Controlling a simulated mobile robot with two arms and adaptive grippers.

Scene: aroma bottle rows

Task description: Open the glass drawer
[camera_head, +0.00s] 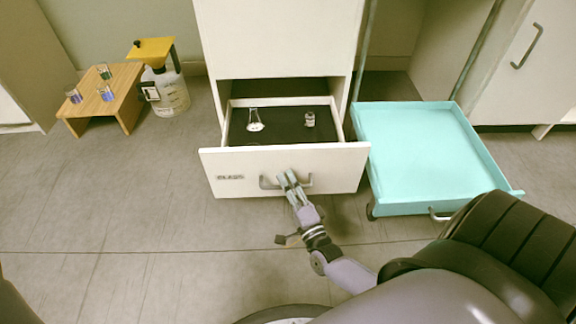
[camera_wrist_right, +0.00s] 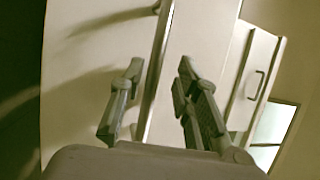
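The white drawer (camera_head: 335,160) under the cabinet is pulled well out, with its dark inside showing. It carries small lettering on the left of its front, too small to read surely. A conical flask (camera_head: 254,121) and a small bottle (camera_head: 310,120) stand in it. The drawer's metal handle (camera_head: 265,183) is at the middle of the front. My right gripper (camera_head: 288,180) is at this handle. In the right wrist view, its fingers (camera_wrist_right: 159,85) are apart on either side of a bar (camera_wrist_right: 156,75), which looks like the handle. My left gripper is not in view.
A turquoise drawer or tray (camera_head: 425,150) stands out at the right, close beside the white drawer. A wooden stand (camera_head: 120,90) with several small beakers and a white container (camera_head: 170,95) are at the far left. The floor left of the drawer is clear.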

